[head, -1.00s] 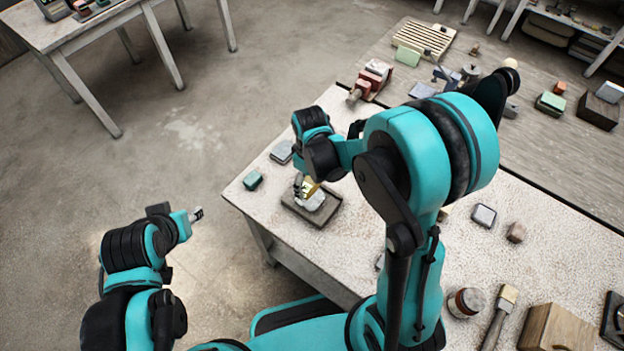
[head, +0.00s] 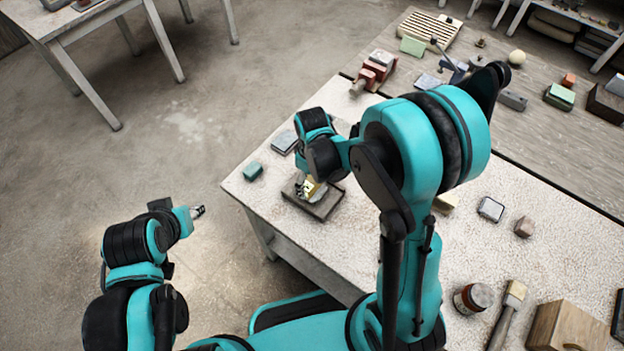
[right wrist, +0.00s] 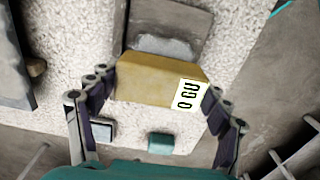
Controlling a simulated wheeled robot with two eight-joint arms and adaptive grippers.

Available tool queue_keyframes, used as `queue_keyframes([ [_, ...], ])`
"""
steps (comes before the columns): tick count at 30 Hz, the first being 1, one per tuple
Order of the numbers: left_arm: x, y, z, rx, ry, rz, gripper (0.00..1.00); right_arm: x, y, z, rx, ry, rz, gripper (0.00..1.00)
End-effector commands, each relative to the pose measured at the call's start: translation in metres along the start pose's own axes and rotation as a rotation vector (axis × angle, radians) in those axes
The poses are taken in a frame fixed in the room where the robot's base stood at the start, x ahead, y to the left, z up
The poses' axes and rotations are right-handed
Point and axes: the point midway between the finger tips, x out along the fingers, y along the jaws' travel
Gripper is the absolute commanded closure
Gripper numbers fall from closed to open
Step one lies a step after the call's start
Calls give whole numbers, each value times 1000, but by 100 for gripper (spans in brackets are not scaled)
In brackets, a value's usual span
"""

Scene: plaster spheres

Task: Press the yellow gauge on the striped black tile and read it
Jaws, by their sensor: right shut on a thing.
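The yellow gauge (right wrist: 158,80) is a yellow block with a white label on its right end, reading what looks like "0 GU" sideways. My right gripper (right wrist: 162,86) is shut on it, a finger at each end. In the head view the gauge (head: 308,187) is small under my right gripper (head: 305,185), over a dark grey tile (head: 324,209). In the right wrist view that tile (right wrist: 188,17) bears a pale rough patch; I see no stripes. I cannot tell whether the gauge touches it. My left gripper (head: 198,211) is off the table, too small to judge.
A green block (head: 253,171) and a grey tile (head: 284,141) lie nearby on the speckled table (head: 450,260). A red clamp-like object (head: 376,70) is behind.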

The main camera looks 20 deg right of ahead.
Motion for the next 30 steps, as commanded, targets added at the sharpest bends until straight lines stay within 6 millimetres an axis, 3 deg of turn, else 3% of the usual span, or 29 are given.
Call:
queue_keyframes([
  [30, 7, 0, 5, 0, 0, 0, 60, 9, 0, 0, 0, 0, 0, 46],
])
